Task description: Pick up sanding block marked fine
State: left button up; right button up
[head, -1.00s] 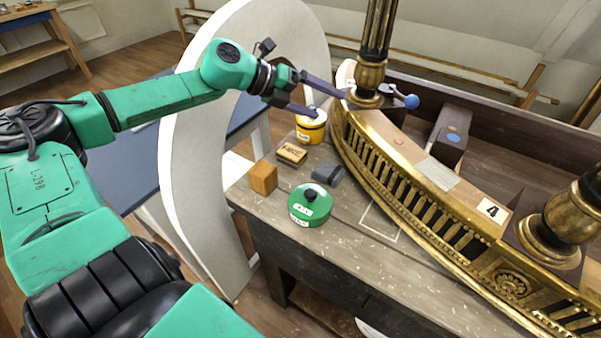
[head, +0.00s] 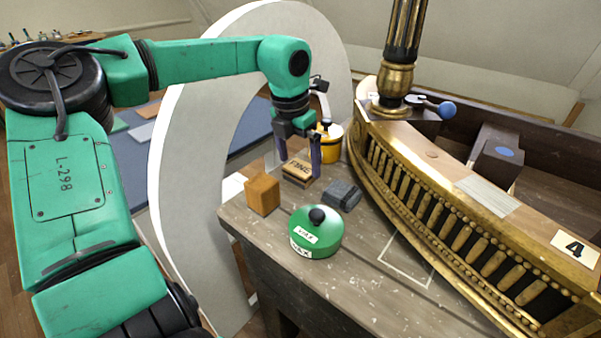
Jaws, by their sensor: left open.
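The sanding block marked FINE (head: 297,172) is a small tan block with dark lettering on top. It lies on the worn grey-brown workbench (head: 345,265), near its far left end. My left gripper (head: 299,165) points down over the block with its two purple fingers apart. One finger is at the block's right side and the other shows at its far left side. The fingers appear to straddle the block; whether they touch it I cannot tell. My right gripper is not in view.
An orange-brown block (head: 262,194), a dark grey block (head: 342,194) and a green round tin (head: 315,232) stand close by. A yellow pot (head: 330,146) is just behind the gripper. The gilt console (head: 440,195) curves along the right. A white curved panel (head: 185,180) rises at left.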

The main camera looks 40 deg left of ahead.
aim_at(300, 167)
pick_arm(q)
jog(key=shift+w+a+f, duration=0.1)
jog(key=shift+w+f, duration=0.15)
jog(key=shift+f, duration=0.8)
jog(key=c, duration=1.1)
jog(key=shift+r, duration=0.1)
jog(key=shift+c, duration=0.2)
notch_tip(300, 167, up, 20)
jog(key=p, duration=0.2)
jog(key=shift+p, duration=0.4)
jog(key=o, duration=0.6)
jog(key=c, duration=0.4)
